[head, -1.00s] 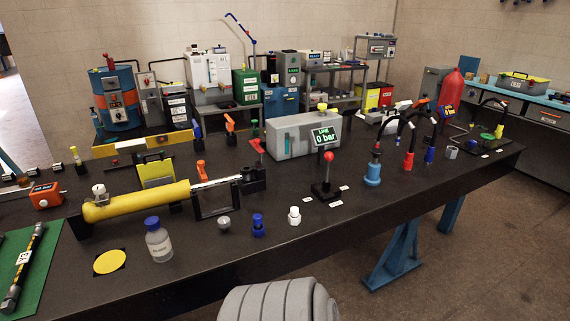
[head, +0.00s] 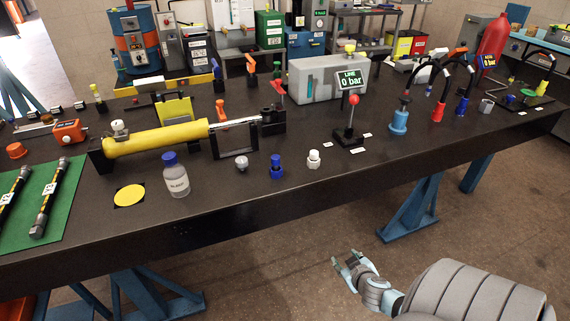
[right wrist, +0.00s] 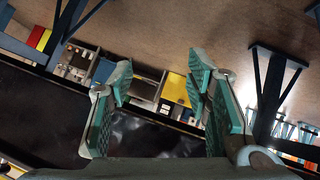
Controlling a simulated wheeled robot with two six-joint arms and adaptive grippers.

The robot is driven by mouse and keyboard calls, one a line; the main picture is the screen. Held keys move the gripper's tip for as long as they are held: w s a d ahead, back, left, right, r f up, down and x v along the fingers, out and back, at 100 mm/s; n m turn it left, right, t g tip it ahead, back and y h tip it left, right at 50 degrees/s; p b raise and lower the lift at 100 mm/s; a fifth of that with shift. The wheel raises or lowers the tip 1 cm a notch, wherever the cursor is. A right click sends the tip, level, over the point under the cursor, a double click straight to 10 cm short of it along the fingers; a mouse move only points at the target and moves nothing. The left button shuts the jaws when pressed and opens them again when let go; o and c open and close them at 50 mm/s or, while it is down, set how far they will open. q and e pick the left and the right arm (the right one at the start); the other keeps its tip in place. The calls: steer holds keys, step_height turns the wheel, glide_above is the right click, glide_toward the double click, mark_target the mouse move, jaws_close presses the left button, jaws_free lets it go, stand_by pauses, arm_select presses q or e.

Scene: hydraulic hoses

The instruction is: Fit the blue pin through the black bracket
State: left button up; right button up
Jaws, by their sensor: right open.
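A small blue upright piece (head: 277,166), which looks like the blue pin, stands near the front edge of the dark bench in the head view. A black bracket (head: 273,123) sits at the right end of the yellow cylinder's silver rod, behind the blue piece. I cannot make out its hole at this size. My right gripper (head: 344,258) is open and empty, in front of the bench and apart from it, over the floor. Its two teal-padded fingers (right wrist: 160,85) are spread in the right wrist view. My left gripper is not in view.
The yellow cylinder (head: 155,138) lies across the bench (head: 225,215). A capped bottle (head: 176,178), a grey knob (head: 242,164) and a white fitting (head: 314,159) stand near the blue piece. A red-knobbed lever (head: 352,115) stands to the right. The bench's front strip is clear.

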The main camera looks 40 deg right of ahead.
steer(key=w+r+t, duration=0.4)
steer(key=w+r, duration=0.3)
steer(key=r, duration=0.4)
steer(key=t+y+b, duration=0.3)
steer(key=t, duration=0.3)
glide_toward(278, 161)
steer(key=r, duration=0.1)
steer(key=shift+g, duration=0.3)
steer(key=w, duration=0.3)
steer(key=w+d+p, duration=0.1)
steer(key=w, duration=0.3)
steer(key=w+p, duration=0.1)
steer(key=w, duration=0.3)
steer(key=shift+d+f, duration=0.15)
steer(key=shift+d, duration=0.15)
steer(key=shift+w+f, duration=0.1)
steer(key=shift+f, duration=0.05)
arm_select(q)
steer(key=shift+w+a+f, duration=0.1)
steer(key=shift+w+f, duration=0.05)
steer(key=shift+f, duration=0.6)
arm_select(e)
jaws_close()
